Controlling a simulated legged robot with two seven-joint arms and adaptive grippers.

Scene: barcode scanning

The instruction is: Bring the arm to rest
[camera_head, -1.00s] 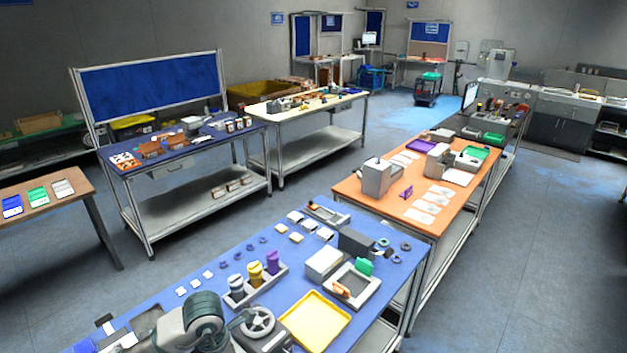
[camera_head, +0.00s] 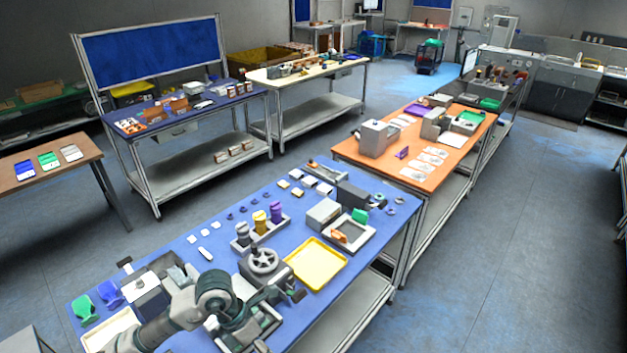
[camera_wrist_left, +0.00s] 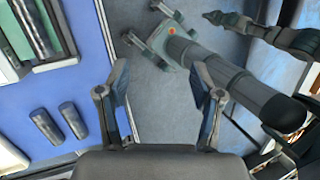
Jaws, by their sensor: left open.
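My left gripper (camera_wrist_left: 160,82) is open and empty in the left wrist view, its two fingers apart above the grey floor. It is beside the blue bench top (camera_wrist_left: 88,25), which lies to the left. In the head view my left arm comes in from the lower left and bends over the near end of the blue bench (camera_head: 190,262); its fingertips are hard to make out there. Another jointed limb of mine with a forked end shows in the wrist view, but I cannot tell whether that end is a gripper.
A handwheel device (camera_head: 262,263), yellow tray (camera_head: 318,264), cylinder rack (camera_head: 272,230) and cream tray (camera_head: 92,342) stand on the blue bench. Two dark cylinders (camera_wrist_left: 73,120) lie near its edge. An orange bench (camera_head: 375,162) stands behind. Floor to the right (camera_head: 490,260) is clear.

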